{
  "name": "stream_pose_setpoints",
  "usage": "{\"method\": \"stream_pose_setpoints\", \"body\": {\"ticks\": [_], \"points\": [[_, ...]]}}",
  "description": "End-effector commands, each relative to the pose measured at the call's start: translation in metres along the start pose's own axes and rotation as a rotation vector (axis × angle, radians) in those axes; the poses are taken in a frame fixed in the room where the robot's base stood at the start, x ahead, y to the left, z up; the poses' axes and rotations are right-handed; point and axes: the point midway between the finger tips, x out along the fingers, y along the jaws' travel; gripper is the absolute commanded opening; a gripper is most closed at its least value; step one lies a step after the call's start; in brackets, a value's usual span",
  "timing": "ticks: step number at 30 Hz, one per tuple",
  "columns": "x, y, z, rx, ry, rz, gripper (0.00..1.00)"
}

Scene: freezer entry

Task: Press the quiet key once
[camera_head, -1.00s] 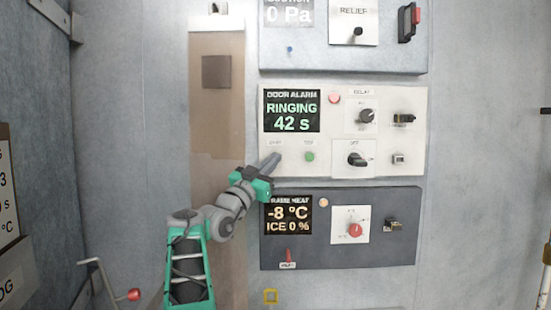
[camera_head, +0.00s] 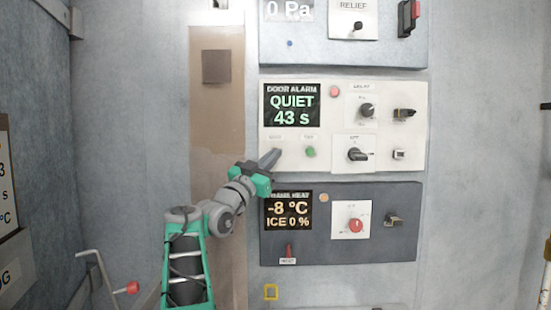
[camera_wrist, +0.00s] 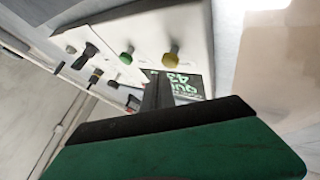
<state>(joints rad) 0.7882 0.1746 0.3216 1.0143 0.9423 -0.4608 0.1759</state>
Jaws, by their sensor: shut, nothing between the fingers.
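The white door alarm panel (camera_head: 340,95) is on the wall, and its display (camera_head: 292,105) reads QUIET 43 s. My gripper (camera_head: 272,157) is shut and empty at the panel's lower left, under a small label too blurred to read. The key below that label is hidden behind the fingers in the head view. In the wrist view a yellow key (camera_wrist: 172,55) stands out of the panel just beyond my fingers (camera_wrist: 158,88); I cannot tell whether they touch. A green key (camera_head: 310,152) is to the right of the fingers and also shows in the wrist view (camera_wrist: 127,56).
A dark frame heat panel (camera_head: 390,250) is close below my gripper. A pressure panel (camera_head: 310,50) is above.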

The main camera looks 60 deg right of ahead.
Motion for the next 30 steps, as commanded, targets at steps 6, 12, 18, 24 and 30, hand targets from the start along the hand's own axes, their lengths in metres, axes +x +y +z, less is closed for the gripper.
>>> {"method": "stream_pose_setpoints", "body": {"ticks": [6,12,18,24,30], "points": [[-0.001,0.001,-0.001,0.0,0.0,0.0,0.0],[-0.007,0.004,-0.001,0.002,0.001,0.0,0.0],[-0.021,0.014,-0.01,0.003,0.001,-0.001,0.0],[-0.034,0.024,-0.021,0.003,0.002,0.0,0.0],[-0.036,0.026,-0.026,0.0,0.0,0.0,0.0]]}}
